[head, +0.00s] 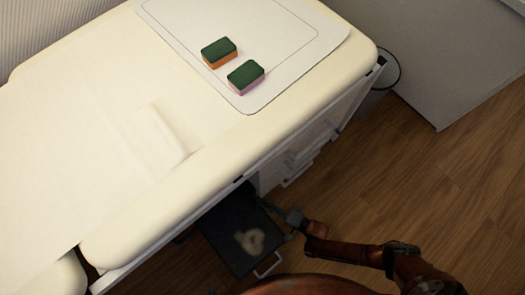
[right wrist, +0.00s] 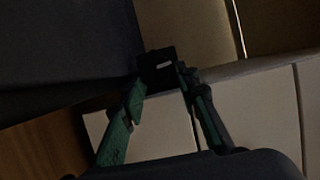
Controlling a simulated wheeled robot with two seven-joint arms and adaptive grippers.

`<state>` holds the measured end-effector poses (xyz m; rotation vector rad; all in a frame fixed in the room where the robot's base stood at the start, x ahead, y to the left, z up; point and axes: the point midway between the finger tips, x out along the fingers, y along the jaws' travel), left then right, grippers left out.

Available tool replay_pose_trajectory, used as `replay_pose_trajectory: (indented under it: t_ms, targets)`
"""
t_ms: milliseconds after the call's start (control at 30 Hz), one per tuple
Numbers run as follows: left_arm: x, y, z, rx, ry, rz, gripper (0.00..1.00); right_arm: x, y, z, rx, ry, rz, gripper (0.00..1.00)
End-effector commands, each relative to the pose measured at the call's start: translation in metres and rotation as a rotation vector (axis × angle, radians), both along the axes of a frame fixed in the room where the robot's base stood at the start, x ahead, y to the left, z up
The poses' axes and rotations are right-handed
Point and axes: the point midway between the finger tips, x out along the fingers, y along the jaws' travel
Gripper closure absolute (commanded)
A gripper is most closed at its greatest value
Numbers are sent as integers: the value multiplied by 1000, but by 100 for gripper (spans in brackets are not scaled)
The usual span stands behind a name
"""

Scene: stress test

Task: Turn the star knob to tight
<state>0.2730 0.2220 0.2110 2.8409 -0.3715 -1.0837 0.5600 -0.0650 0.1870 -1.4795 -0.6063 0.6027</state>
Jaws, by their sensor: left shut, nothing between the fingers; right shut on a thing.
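In the right wrist view, a small black block-like part with a short white mark (right wrist: 160,66), which seems to be the star knob, sits between the fingertips of my right gripper (right wrist: 161,78). The two green fingers are closed on it from either side. Its star shape and any tight marking cannot be made out. In the head view my right gripper (head: 272,208) reaches in from the lower right, just below the padded table's edge. The knob cannot be made out there. My left gripper does not show.
A cream padded table (head: 205,190) fills the left. A pale mat (head: 270,30) carries a green-orange sponge (head: 219,52) and a green-pink sponge (head: 246,76). A dark step (head: 222,238) with a pale patch stands below the edge. Wooden floor (head: 420,160) is clear at right.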

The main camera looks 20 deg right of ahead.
Motion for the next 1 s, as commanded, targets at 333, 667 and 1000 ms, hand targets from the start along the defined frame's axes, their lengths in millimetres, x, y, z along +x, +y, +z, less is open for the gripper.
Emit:
replay_pose_trajectory:
  t_ms: [333,667,1000]
  targets:
    - [0,0,-1,-1,1,0,100,-10,20,1,17,11,26,53]
    - [0,-1,-1,-1,1,0,100,-11,19,0,17,12,24,53]
    - [0,-1,0,-2,0,-1,100,-13,18,0,17,15,22,53]
